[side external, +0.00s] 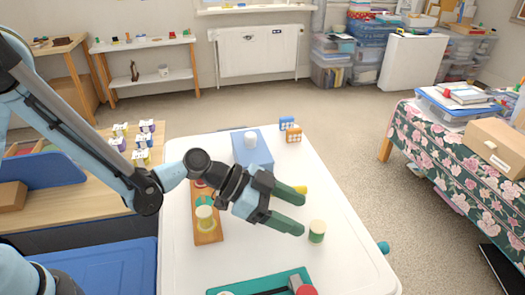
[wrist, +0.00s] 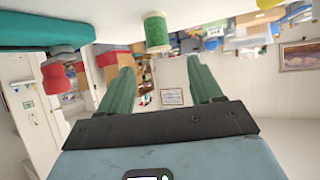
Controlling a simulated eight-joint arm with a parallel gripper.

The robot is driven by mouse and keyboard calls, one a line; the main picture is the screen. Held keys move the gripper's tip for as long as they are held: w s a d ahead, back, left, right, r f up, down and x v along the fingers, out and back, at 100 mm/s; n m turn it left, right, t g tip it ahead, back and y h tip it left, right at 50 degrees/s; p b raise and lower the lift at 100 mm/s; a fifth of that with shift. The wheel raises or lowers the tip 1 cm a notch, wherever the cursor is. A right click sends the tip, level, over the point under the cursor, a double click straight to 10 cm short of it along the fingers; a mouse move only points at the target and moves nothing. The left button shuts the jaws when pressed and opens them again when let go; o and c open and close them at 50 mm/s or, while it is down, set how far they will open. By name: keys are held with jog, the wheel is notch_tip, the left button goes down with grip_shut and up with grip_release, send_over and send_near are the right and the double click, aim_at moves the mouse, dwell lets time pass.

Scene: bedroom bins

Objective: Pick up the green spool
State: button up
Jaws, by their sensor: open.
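The green spool (side external: 317,236) stands upright on the white table, with a cream top. My gripper (side external: 303,209) is open and empty, held above the table with its two green fingers pointing right, close beside the spool in the side view. In the wrist view, the picture is upside down and the green spool (wrist: 157,32) hangs from the tabletop at the upper middle. There it lies beyond the gap between my open fingertips (wrist: 160,63), apart from both.
A wooden board (side external: 209,238) with a pale-topped spool is left of my gripper. A blue box (side external: 252,150) stands behind. A teal tray (side external: 235,291) with grey and red parts is at the front.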

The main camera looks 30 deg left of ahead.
aim_at(315, 225)
jog(key=shift+f, duration=0.65)
jog(key=x, duration=0.5)
jog(key=shift+r, duration=0.1)
jog(key=shift+c, duration=0.5)
jog(key=c, duration=1)
jog(key=shift+r, duration=0.1)
